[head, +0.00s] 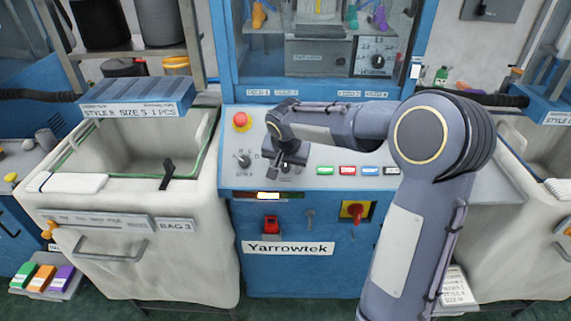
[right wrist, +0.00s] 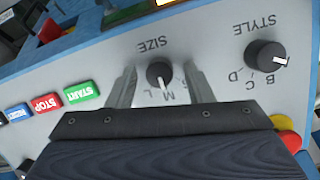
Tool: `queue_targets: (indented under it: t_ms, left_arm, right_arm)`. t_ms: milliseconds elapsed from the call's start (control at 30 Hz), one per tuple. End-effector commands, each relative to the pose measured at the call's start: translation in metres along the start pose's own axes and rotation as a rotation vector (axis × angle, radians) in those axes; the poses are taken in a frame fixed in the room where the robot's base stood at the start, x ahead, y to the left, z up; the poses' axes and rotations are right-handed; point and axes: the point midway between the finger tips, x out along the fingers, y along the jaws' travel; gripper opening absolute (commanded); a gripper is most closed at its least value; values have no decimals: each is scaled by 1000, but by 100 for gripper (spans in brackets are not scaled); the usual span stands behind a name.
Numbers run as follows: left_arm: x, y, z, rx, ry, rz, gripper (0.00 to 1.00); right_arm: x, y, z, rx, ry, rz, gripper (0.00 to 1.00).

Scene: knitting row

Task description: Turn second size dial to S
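The black SIZE dial (right wrist: 158,72) sits on the sloped grey panel, upside down in the right wrist view. Its white pointer faces down in that view, near the letter M; an L is beside it, and the S is not clear. My right gripper (right wrist: 160,84) is open, with one finger on each side of the dial and visible gaps to the knob. In the head view my right gripper (head: 287,168) is over the panel and largely covers the dial. The STYLE dial (right wrist: 265,55) is beside it, also in the head view (head: 243,160). My left gripper is not in view.
A red emergency button (head: 241,121) is above the dials. The START button (right wrist: 80,92) and STOP button (right wrist: 46,103) lie to one side. A red-yellow switch (head: 355,211) is below the panel. A cloth bin (head: 130,240) labelled BAG 3 stands left.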

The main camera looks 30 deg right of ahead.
Motion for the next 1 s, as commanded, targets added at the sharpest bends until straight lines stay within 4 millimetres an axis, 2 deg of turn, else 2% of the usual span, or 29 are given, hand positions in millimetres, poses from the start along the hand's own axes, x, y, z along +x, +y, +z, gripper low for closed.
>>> queue_targets:
  t_ms: [33,300,333,667,1000]
  left_arm:
    - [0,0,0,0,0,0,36]
    - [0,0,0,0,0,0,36]
    - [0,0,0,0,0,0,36]
    - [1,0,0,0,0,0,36]
    - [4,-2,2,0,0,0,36]
  right_arm:
    - [0,0,0,0,0,0,40]
    - [0,0,0,0,0,0,5]
    - [0,0,0,0,0,0,3]
    - [0,-1,0,-58,2,15,3]
    - [0,-3,1,-293,11,77,3]
